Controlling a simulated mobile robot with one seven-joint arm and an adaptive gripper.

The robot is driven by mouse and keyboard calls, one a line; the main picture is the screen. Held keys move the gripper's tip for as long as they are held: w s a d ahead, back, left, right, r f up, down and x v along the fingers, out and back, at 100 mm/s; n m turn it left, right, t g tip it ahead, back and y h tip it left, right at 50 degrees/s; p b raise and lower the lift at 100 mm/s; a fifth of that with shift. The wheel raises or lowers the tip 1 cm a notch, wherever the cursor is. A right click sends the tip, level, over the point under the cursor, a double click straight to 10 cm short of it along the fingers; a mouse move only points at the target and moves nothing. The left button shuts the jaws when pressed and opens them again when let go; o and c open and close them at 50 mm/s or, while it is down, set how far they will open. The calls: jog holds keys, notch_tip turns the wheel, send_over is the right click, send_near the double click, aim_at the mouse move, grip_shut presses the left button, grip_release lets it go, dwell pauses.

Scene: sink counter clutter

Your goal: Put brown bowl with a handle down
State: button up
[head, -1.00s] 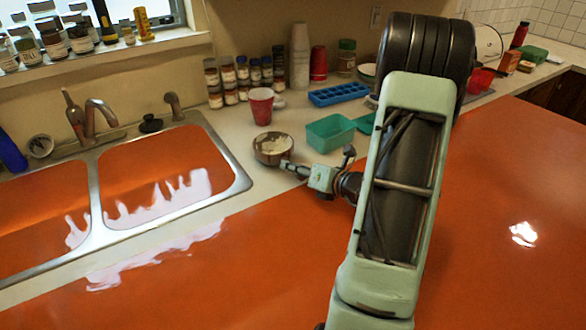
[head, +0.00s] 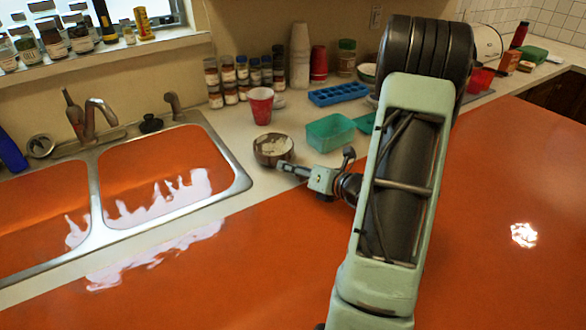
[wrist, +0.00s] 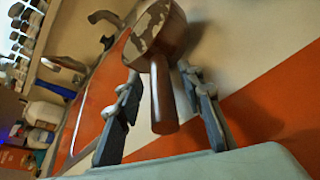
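The brown bowl with a handle (head: 273,148) sits upright on the white counter, just right of the sink, with a pale patchy inside. In the wrist view, the bowl (wrist: 158,28) is beyond my fingertips and its handle (wrist: 163,98) points back between my fingers. My gripper (head: 287,167) is beside the bowl on its near right side. In the wrist view, my gripper (wrist: 162,82) has its two fingers spread, with a gap showing on each side of the handle. The handle is hardly visible in the head view.
A red cup (head: 260,106) stands just behind the bowl. A teal container (head: 331,132) is to its right, with a blue ice tray (head: 338,94) behind. Spice jars (head: 240,80) line the wall. The metal sink (head: 242,180) is to the left. The orange counter in front is clear.

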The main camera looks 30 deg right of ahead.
jog(key=v, duration=1.2)
